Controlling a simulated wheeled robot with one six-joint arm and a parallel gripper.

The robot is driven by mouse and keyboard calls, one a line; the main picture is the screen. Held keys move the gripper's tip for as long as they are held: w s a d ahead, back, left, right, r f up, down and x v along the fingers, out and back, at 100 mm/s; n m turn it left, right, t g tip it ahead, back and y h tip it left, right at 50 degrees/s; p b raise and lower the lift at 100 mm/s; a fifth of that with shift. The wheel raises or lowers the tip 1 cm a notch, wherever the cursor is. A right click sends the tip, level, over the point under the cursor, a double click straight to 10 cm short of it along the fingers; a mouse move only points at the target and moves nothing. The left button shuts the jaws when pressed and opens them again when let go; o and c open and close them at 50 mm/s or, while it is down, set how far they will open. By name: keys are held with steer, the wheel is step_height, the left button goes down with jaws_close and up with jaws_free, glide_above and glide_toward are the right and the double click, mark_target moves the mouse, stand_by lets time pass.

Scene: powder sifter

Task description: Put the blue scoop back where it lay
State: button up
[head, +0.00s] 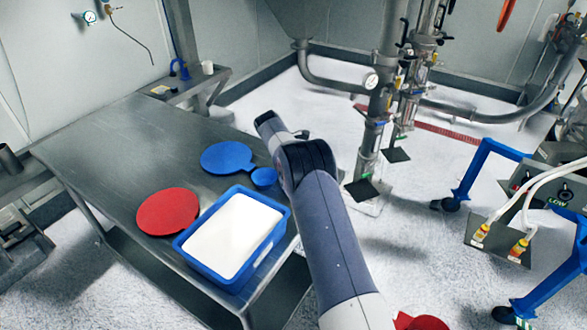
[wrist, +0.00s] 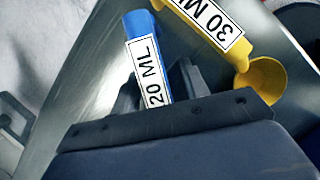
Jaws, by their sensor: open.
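The blue scoop (wrist: 137,27), with a white "20 ML" label on its handle, shows in the wrist view. Its handle lies between the two dark fingers of my gripper (wrist: 158,84), which stand apart on either side of it. Whether the handle touches the metal surface (wrist: 87,88) below cannot be told. A yellow scoop (wrist: 264,80), labelled "30 ML", lies just to the right.
The grey metal table (head: 105,145) holds a blue tub (head: 201,266) of white powder, a red disc (head: 167,212) and a blue disc (head: 227,158). Its far left part is clear. Vertical pipework (head: 372,130) stands to the right of my arm.

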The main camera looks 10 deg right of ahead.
steer(key=b+v, duration=0.1)
steer(key=v, duration=0.9)
steer(key=shift+a+r, duration=0.15)
steer(key=shift+r, duration=0.2)
steer(key=p+x, duration=0.1)
steer(key=x, duration=0.9)
steer(key=shift+f, duration=0.35)
steer(key=shift+r, duration=0.25)
